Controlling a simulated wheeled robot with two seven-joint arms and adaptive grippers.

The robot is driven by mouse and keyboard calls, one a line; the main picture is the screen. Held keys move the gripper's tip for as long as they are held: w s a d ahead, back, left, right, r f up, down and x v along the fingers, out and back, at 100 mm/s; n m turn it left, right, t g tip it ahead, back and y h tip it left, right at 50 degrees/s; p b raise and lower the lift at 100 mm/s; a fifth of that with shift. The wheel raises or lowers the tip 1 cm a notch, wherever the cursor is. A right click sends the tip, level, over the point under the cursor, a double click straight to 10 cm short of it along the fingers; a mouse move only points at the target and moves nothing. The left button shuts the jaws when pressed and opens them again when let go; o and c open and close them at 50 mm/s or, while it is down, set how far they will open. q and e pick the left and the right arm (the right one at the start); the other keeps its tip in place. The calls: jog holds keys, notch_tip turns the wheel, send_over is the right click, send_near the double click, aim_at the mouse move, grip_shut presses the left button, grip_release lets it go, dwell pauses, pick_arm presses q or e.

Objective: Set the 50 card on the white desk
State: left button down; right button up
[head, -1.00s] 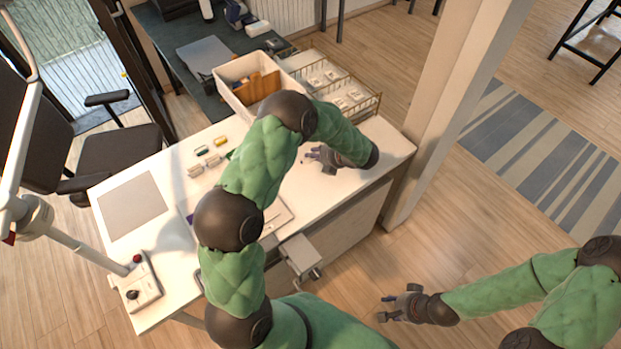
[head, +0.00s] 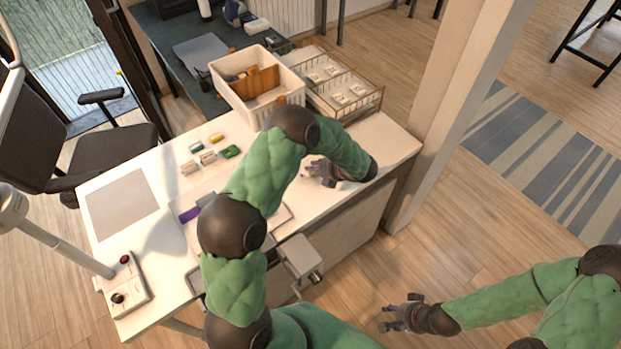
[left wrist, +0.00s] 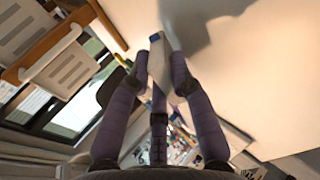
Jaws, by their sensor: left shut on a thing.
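My left gripper (head: 312,176) is low over the right part of the white desk (head: 390,150). In the left wrist view its fingers (left wrist: 160,68) are shut on a slim pale card (left wrist: 156,55) with a blue patch at its far end. No number can be read on it, so I cannot tell from print that it is the 50 card. The card is too small to make out in the head view. Bare desk top shows beside it in the wrist view (left wrist: 270,70). My right gripper (head: 395,315) is open and empty, off the desk over the floor.
A wire basket (head: 366,108) with white cards and a white crate (head: 232,98) stand behind my left arm. Small coloured pieces (head: 210,152), a grey mat (head: 122,205) and a control box (head: 126,290) lie on the desk's left part. A drawer (head: 301,257) juts from the front.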

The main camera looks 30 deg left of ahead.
pick_arm(q)
jog(key=shift+f, duration=0.15)
jog(key=c, duration=1.3)
grip_release()
jog(key=shift+o, duration=0.2)
jog(key=p+v, duration=0.2)
jog(key=v, duration=0.2)
jog(key=shift+p, duration=0.4)
jog(key=shift+p+v, duration=1.25)
jog(key=shift+v, duration=0.8)
